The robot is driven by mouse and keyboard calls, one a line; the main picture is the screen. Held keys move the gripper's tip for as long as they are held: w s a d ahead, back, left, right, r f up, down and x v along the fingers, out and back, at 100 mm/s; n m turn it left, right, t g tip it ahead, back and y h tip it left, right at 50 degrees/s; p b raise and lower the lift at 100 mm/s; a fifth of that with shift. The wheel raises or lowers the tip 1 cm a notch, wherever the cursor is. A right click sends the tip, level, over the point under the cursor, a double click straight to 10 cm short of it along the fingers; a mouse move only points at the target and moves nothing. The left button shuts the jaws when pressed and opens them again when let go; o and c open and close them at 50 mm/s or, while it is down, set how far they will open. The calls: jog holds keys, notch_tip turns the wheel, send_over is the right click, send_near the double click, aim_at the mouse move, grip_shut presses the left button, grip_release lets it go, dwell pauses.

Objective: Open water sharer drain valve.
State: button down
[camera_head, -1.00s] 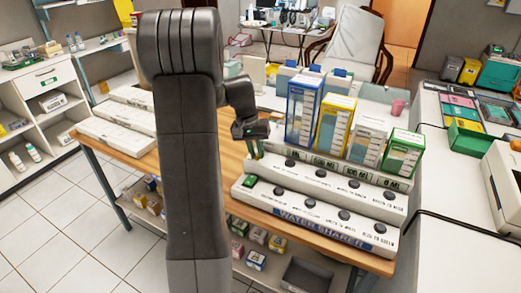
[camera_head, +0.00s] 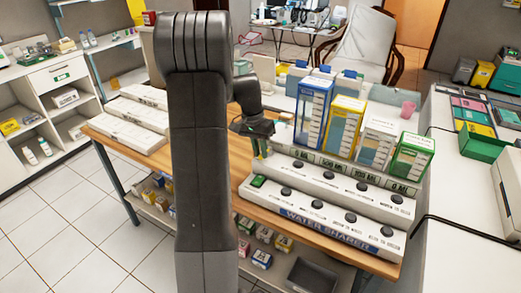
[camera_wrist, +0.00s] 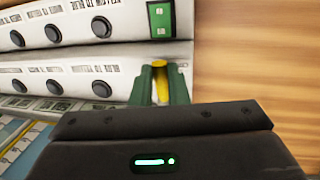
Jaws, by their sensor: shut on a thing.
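The white water sharer (camera_head: 330,228) lies along the front of the wooden table, with black round knobs and a small green switch (camera_head: 259,181) at its left end. The switch also shows in the wrist view (camera_wrist: 161,18). My gripper (camera_head: 260,148) is at the left end of the sharer, behind the green switch. In the wrist view, its two green fingers (camera_wrist: 158,85) are closed on a yellow piece, apparently the drain valve (camera_wrist: 158,78), beside the white housing. Most of the valve is hidden between the fingers.
Tall boxes, blue (camera_head: 312,108), yellow (camera_head: 339,128) and green (camera_head: 411,157), stand behind the sharer. White cases (camera_head: 130,122) lie on the table's left part. Bare wood (camera_wrist: 255,60) lies right of the fingers in the wrist view.

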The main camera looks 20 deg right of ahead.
jog(key=shift+w+r, duration=0.1)
jog(key=c, duration=1.7)
grip_release()
notch_tip(320, 180, up, 14)
jog(key=w+a, duration=0.1)
jog(key=w, duration=0.1)
jog(key=shift+a+f, duration=0.25)
jog(key=shift+a, duration=0.15)
jog(key=shift+f, duration=0.1)
jog(key=f, duration=0.4)
jog(key=s+d+f, duration=0.1)
jog(key=f, duration=0.4)
jog(key=s+f, duration=0.1)
jog(key=f, duration=0.3)
jog(key=shift+s+d+f, duration=0.1)
jog(key=shift+d+f, duration=0.15)
jog(key=shift+d, duration=0.15)
